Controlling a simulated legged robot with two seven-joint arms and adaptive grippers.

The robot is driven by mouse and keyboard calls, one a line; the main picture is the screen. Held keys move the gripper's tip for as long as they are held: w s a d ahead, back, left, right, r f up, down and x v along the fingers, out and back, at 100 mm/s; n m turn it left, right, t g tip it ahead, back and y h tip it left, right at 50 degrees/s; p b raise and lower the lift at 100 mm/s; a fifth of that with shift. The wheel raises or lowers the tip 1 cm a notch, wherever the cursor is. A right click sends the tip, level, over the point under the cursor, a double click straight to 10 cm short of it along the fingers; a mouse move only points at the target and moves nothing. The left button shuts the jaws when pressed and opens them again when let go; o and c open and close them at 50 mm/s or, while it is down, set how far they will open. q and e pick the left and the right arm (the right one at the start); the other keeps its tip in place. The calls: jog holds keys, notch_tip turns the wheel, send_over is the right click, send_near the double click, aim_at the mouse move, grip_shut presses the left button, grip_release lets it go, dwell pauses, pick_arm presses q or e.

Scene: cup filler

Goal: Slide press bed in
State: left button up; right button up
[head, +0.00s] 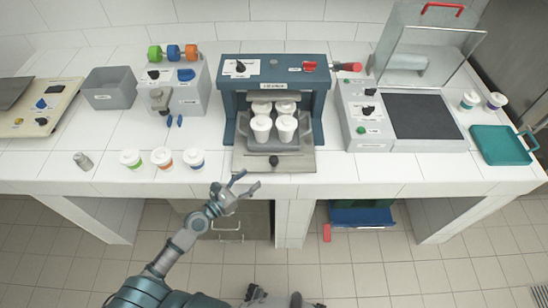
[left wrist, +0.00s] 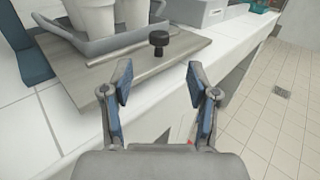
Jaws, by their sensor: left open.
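The blue press (head: 275,70) stands at the back middle of the counter. My left gripper (head: 249,181) is open and empty, just in front of the bed's front edge. In the left wrist view the knob (left wrist: 158,39) is beyond the open fingers (left wrist: 158,68), apart from them.
Three lidded cups (head: 163,158) stand at the counter's front edge, left of the bed. A grey metal piece (head: 83,161) is further left. A machine with a dark plate (head: 424,115) and a teal tray (head: 500,145) are on the right. The counter right of the bed is clear.

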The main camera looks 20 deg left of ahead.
aim_at(270, 162)
pick_arm(q)
jog(key=p+x, duration=0.1)
jog(key=x, duration=1)
jog(key=shift+a+f, duration=0.1)
jog(key=shift+a, duration=0.15)
jog(key=shift+x, duration=0.75)
pick_arm(e)
jog(key=shift+s+d+f, duration=0.1)
jog(key=shift+s+f, duration=0.2)
jog(key=shift+s, duration=0.35)
jog(key=shift+s+d+f, duration=0.15)
jog(key=shift+s+f, duration=0.2)
jog(key=shift+s, duration=0.3)
jog(key=shift+s+d+f, duration=0.1)
jog(key=shift+s+f, duration=0.2)
jog(key=shift+s, duration=0.35)
pick_arm(q)
jog(key=shift+d, duration=0.15)
grip_shut()
